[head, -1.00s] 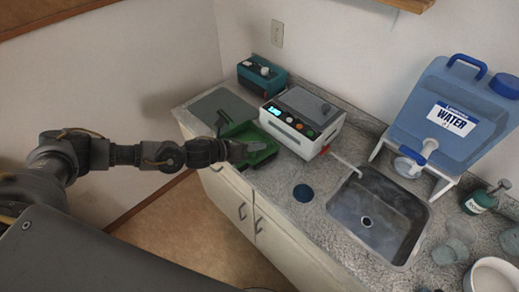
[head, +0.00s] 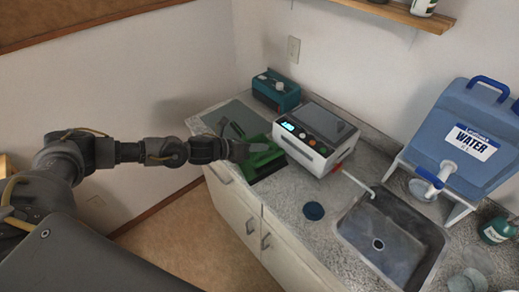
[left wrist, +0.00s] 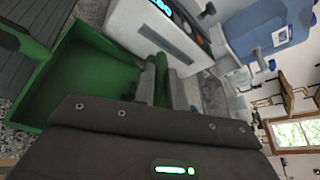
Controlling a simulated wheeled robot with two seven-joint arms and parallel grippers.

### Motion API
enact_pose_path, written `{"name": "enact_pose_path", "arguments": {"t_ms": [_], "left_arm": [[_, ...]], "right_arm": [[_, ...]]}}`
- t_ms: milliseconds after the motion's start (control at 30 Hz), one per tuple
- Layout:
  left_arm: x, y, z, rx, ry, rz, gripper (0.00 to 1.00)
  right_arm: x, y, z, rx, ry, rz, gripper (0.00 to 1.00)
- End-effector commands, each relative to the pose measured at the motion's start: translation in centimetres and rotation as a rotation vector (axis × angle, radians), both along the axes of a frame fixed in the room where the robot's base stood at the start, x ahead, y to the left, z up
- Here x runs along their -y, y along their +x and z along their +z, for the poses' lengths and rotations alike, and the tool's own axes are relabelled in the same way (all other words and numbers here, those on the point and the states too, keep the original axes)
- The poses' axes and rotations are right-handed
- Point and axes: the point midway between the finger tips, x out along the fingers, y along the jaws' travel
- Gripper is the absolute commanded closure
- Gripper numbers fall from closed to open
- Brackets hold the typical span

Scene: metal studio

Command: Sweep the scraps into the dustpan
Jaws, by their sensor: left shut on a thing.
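The green dustpan (head: 264,158) lies on the counter in front of the white device in the head view. It also shows at the left in the left wrist view (left wrist: 85,80), where no scraps can be made out in its visible part. My left gripper (head: 240,152) is at the dustpan and shut on its green handle (left wrist: 155,78); the arm partly hides the pan in the head view. A dark, slim thing (head: 222,126) stands behind the pan; I cannot tell if it is a brush. My right gripper is not in view.
The white device (head: 315,140) and a teal device (head: 276,92) stand behind the dustpan. A grey mat (head: 232,116) lies at the counter's left end. A dark blue disc (head: 314,211), the sink (head: 390,240) and a blue water container (head: 465,140) are to the right.

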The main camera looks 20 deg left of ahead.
Motion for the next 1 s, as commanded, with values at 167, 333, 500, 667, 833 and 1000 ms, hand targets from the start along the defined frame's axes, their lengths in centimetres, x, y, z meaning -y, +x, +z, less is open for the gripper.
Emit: {"name": "enact_pose_path", "arguments": {"t_ms": [167,333,500,667,833,1000], "left_arm": [[0.0,0.0,1.5,0.002,-0.002,0.0,1.0],[0.0,0.0,2.6,0.002,-0.003,0.0,1.0],[0.1,0.0,3.4,0.001,-0.002,-0.001,1.0],[0.1,0.0,3.9,0.002,-0.002,-0.001,1.0],[0.1,0.0,4.1,0.002,-0.002,-0.001,1.0],[0.1,0.0,4.1,0.002,-0.002,-0.001,1.0]], "right_arm": [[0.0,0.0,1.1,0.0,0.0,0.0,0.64],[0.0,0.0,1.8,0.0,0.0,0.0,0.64],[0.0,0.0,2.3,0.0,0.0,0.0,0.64],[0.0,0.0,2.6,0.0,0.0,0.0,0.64],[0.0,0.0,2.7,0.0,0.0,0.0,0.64],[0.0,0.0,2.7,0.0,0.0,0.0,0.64]]}}
